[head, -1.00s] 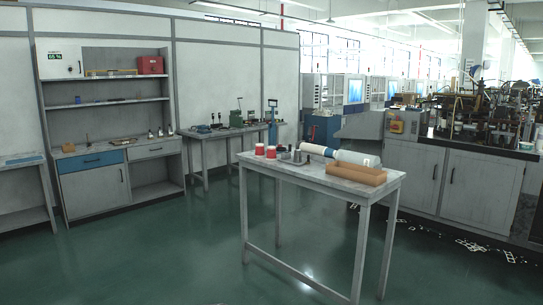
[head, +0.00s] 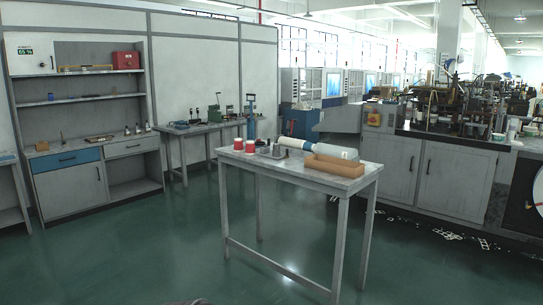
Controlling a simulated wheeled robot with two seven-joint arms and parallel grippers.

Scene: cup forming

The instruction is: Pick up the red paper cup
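Two red paper cups stand side by side at the left end of a tall narrow table (head: 325,175) in the head view. The left red cup (head: 238,144) and the right red cup (head: 251,147) both have white tops. They look very close together, and I cannot tell whether they touch. Neither of my grippers is in view. A dark sliver at the bottom edge of the picture is too small to make out.
On the same table lie small grey metal parts (head: 273,151), a white roll (head: 335,151) and a brown block (head: 331,165). A shelf unit (head: 78,104) stands at left and a grey cabinet (head: 437,175) with machinery at right. Green floor before the table is clear.

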